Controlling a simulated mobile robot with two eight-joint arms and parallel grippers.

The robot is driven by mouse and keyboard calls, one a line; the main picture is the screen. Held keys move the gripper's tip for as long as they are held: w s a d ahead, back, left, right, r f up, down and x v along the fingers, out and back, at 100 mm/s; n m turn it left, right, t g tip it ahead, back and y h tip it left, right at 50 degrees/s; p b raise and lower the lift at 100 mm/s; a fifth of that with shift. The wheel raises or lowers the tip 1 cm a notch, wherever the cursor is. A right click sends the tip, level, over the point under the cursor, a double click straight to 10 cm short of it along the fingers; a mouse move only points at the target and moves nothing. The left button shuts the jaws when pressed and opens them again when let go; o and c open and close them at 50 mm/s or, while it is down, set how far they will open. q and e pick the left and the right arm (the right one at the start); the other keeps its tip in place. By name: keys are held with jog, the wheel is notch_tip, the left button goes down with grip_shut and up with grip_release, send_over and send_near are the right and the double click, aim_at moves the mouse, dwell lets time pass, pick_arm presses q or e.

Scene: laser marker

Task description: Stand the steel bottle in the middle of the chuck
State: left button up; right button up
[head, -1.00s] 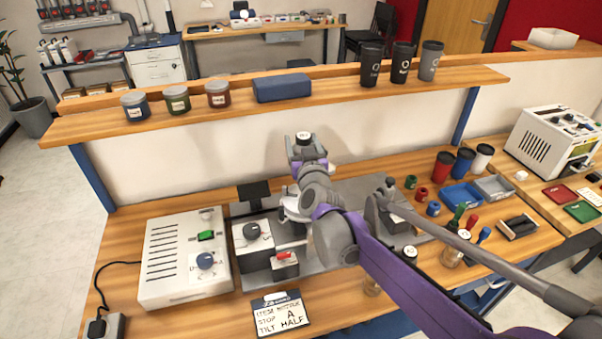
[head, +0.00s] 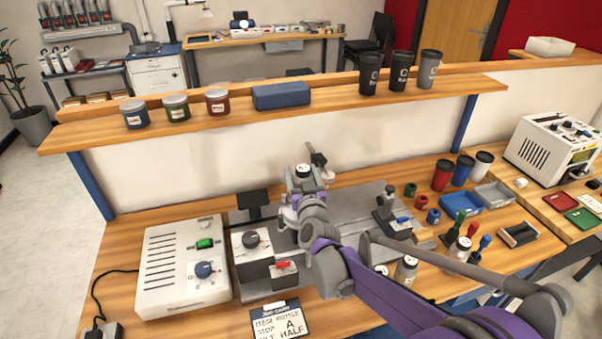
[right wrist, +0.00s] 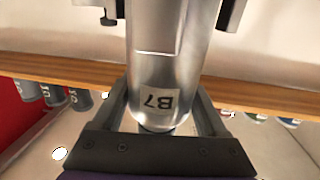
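The steel bottle is a shiny cylinder with a B7 label, and it fills the middle of the right wrist view (right wrist: 172,60). My right gripper (head: 305,187) has its fingers on both sides of the bottle and appears shut on it. In the head view a round black-and-white top shows at the gripper, over the grey plate (head: 345,258) of the marker. The bottle's body is mostly hidden there by my wrist. I cannot pick out the chuck; my right arm covers part of the plate. My left gripper is not in view.
A control box (head: 183,262) stands left of the plate, with a card (head: 280,320) in front. A grey post (head: 387,205) with a blue handle stands on the right. More bottles (head: 406,268), cups and trays lie further right. A shelf (head: 230,123) runs behind.

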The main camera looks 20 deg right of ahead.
jog(key=o, duration=0.3)
jog(key=shift+r, duration=0.25)
jog(key=s+a+f+n+g+y+b, duration=0.1)
jog(key=s+a+f+g+y, duration=0.2)
jog(key=s, duration=0.8)
jog(key=s+a+f+n+g+y, duration=0.15)
jog(key=s+f, duration=0.25)
jog(key=s, duration=0.6)
jog(key=s+d+f+g+h, duration=0.1)
jog(key=s+f+g, duration=0.3)
jog(key=s, duration=0.5)
jog(key=s+d+f+m+g+h, duration=0.1)
jog(key=s+d+f+g+h, duration=0.1)
jog(key=s+f, duration=0.4)
jog(key=s+d+g, duration=0.1)
jog(key=s+g, duration=0.1)
jog(key=s, duration=0.1)
jog(key=shift+s+d+f, duration=0.2)
jog(key=shift+d+f, duration=0.1)
jog(key=shift+f, duration=0.1)
